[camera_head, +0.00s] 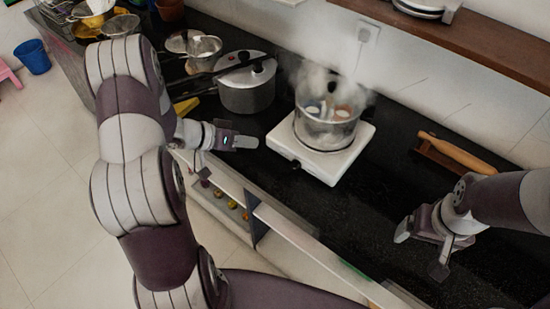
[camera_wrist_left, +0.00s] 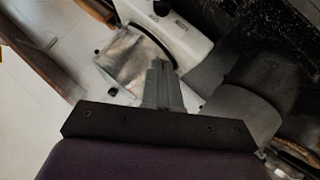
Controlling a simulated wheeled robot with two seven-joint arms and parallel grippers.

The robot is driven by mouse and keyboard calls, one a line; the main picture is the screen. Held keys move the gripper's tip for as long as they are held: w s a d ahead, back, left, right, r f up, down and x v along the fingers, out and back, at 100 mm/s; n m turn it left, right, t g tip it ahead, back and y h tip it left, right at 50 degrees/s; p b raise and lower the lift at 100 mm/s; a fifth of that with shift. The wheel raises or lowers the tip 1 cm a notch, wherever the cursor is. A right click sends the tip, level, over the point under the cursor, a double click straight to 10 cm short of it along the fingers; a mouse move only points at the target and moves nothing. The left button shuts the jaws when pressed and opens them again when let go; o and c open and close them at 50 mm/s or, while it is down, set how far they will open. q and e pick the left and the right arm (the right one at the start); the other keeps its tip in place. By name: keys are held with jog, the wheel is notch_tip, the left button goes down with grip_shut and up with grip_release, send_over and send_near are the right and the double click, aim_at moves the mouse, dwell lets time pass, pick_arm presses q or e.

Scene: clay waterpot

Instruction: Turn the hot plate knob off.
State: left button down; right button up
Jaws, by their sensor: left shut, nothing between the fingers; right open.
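The white hot plate (camera_head: 346,160) stands on the dark counter, with a steaming glass-like pot (camera_head: 328,125) on top. Its small black knob (camera_head: 296,165) is on the front edge facing me. My left gripper (camera_head: 250,141) is shut and empty, to the left of the hot plate and apart from the knob. In the left wrist view, the shut fingers (camera_wrist_left: 158,68) point toward the pot (camera_wrist_left: 135,60) and hot plate (camera_wrist_left: 190,38); a dark knob (camera_wrist_left: 162,8) shows at the top. My right gripper (camera_head: 418,240) is open and empty over the counter at the right.
A pressure cooker (camera_head: 246,90) stands behind my left gripper, with its dark handle reaching left. A wooden rolling pin (camera_head: 455,152) lies at the right. A brown shelf (camera_head: 470,40) hangs on the back wall. The counter (camera_head: 375,205) in front of the hot plate is clear.

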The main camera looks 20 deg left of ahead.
aim_at(292, 164)
pick_arm(q)
jog(key=shift+n, duration=0.5)
jog(key=x, duration=0.3)
jog(key=f+x, duration=0.1)
jog(key=x, duration=0.2)
jog(key=s+x, duration=0.1)
jog(key=x, duration=0.3)
jog(key=shift+a+f, duration=0.2)
jog(key=shift+s+d+f, duration=0.15)
jog(key=shift+d+f, duration=0.6)
jog(key=shift+f, duration=0.3)
jog(key=shift+s+d+f, duration=0.15)
jog(key=shift+d+f, duration=0.2)
jog(key=shift+f, duration=0.25)
jog(key=shift+f, duration=0.1)
